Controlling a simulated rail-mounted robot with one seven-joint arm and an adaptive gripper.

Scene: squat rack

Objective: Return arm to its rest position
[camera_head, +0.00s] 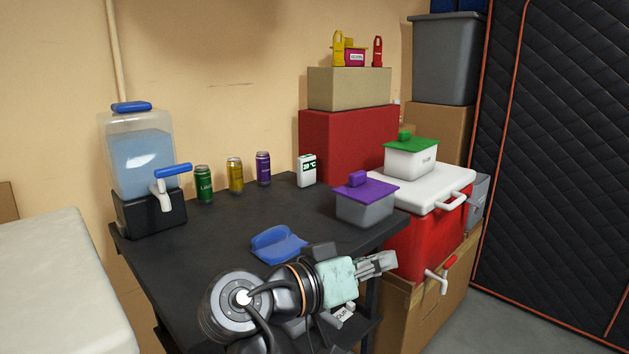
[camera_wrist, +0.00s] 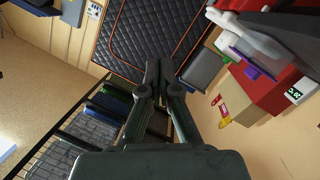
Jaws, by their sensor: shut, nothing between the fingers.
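My gripper (camera_head: 386,263) is in front of the right part of the black table (camera_head: 220,262) in the head view, pointing right. Its fingers are together and hold nothing. In the wrist view the shut fingers (camera_wrist: 159,75) reach up the middle of the picture, with the quilted dark panel beyond. My arm is bent low over the front of the table. The blue tray-like piece (camera_head: 278,244) lies on the table just behind my wrist. The front legs of the table are partly hidden by my arm.
A water dispenser (camera_head: 138,165) and several cans stand along the table's back. A purple-lidded box (camera_head: 364,207) sits at its right end. A red cooler (camera_head: 412,235) with a spigot stands right of my gripper. A pale padded surface (camera_head: 62,282) lies left.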

